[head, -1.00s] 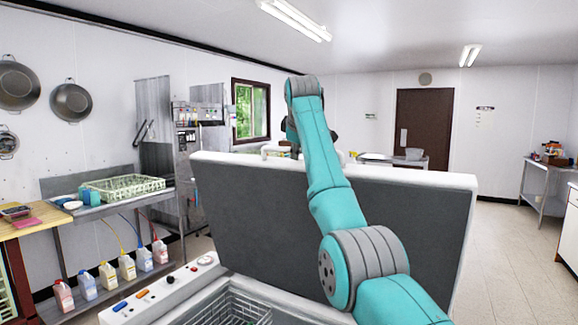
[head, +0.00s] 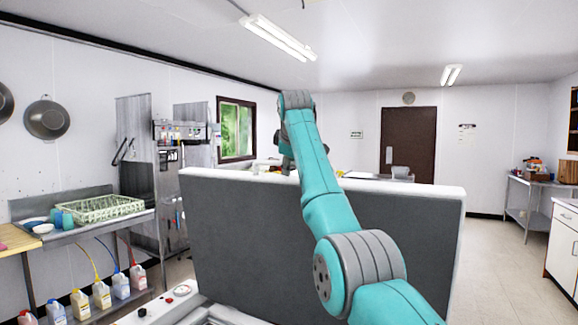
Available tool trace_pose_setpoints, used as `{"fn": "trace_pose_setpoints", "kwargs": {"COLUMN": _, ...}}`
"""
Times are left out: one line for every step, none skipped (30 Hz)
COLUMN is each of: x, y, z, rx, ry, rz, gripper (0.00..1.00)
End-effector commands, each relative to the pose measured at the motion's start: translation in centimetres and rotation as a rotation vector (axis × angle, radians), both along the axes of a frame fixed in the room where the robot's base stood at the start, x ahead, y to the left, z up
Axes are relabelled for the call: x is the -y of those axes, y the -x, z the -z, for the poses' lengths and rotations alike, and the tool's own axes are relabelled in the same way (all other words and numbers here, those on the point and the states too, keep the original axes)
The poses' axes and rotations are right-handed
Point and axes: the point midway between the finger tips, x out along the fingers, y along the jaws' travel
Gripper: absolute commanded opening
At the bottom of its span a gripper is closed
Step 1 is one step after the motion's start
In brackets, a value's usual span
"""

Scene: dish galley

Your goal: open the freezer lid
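The freezer lid (head: 240,230) stands raised, close to upright, with its grey inner face toward me and a white rim along its top edge. The freezer body (head: 190,305) shows only as a white strip with a dial and a bit of the opening at the bottom. My teal and grey arm reaches over the opening and up to the lid's top edge. My gripper (head: 288,165) points down at the top edge, left of its middle. Its fingers are hidden there, so I cannot tell whether they are open or touch the lid.
A steel counter (head: 85,232) with a green dish rack (head: 100,208) stands at left, with several chemical jugs (head: 102,295) below. A dishwashing machine (head: 170,190) stands behind it. A white cabinet (head: 562,245) is at right. Floor (head: 500,260) is clear between lid and cabinet.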

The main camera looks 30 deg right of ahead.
Motion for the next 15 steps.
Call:
{"fn": "trace_pose_setpoints", "kwargs": {"x": 0.0, "y": 0.0, "z": 0.0, "rx": -0.001, "ry": 0.0, "rz": 0.001, "gripper": 0.43}}
{"fn": "trace_pose_setpoints", "kwargs": {"x": 0.0, "y": 0.0, "z": 0.0, "rx": -0.001, "ry": 0.0, "rz": 0.001, "gripper": 0.43}}
{"fn": "trace_pose_setpoints", "kwargs": {"x": 0.0, "y": 0.0, "z": 0.0, "rx": -0.001, "ry": 0.0, "rz": 0.0, "gripper": 0.43}}
{"fn": "trace_pose_setpoints", "kwargs": {"x": 0.0, "y": 0.0, "z": 0.0, "rx": -0.001, "ry": 0.0, "rz": 0.0, "gripper": 0.43}}
{"fn": "trace_pose_setpoints", "kwargs": {"x": 0.0, "y": 0.0, "z": 0.1, "rx": -0.001, "ry": 0.0, "rz": 0.0, "gripper": 0.43}}
{"fn": "trace_pose_setpoints", "kwargs": {"x": 0.0, "y": 0.0, "z": 0.1, "rx": -0.002, "ry": 0.0, "rz": 0.001, "gripper": 0.43}}
{"fn": "trace_pose_setpoints", "kwargs": {"x": 0.1, "y": 0.0, "z": 0.1, "rx": -0.002, "ry": 0.0, "rz": 0.001, "gripper": 0.43}}
{"fn": "trace_pose_setpoints", "kwargs": {"x": 0.0, "y": 0.0, "z": 0.0, "rx": -0.002, "ry": 0.0, "rz": 0.001, "gripper": 0.43}}
{"fn": "trace_pose_setpoints", "kwargs": {"x": 0.0, "y": 0.1, "z": 0.0, "rx": -0.002, "ry": 0.0, "rz": 0.001, "gripper": 0.43}}
{"fn": "trace_pose_setpoints", "kwargs": {"x": 0.0, "y": 0.2, "z": -0.1, "rx": -0.001, "ry": 0.0, "rz": 0.0, "gripper": 0.43}}
{"fn": "trace_pose_setpoints", "kwargs": {"x": -0.1, "y": 0.3, "z": -0.3, "rx": -0.001, "ry": 0.0, "rz": 0.001, "gripper": 0.43}}
{"fn": "trace_pose_setpoints", "kwargs": {"x": -0.2, "y": 0.5, "z": -0.5, "rx": -0.001, "ry": 0.0, "rz": 0.001, "gripper": 0.43}}
{"fn": "trace_pose_setpoints", "kwargs": {"x": -0.3, "y": 0.7, "z": -0.8, "rx": 0.0, "ry": 0.001, "rz": 0.001, "gripper": 0.43}}
{"fn": "trace_pose_setpoints", "kwargs": {"x": -0.4, "y": 1.0, "z": -1.1, "rx": 0.0, "ry": 0.001, "rz": 0.001, "gripper": 0.43}}
{"fn": "trace_pose_setpoints", "kwargs": {"x": -0.5, "y": 1.4, "z": -1.5, "rx": 0.001, "ry": 0.001, "rz": 0.001, "gripper": 0.43}}
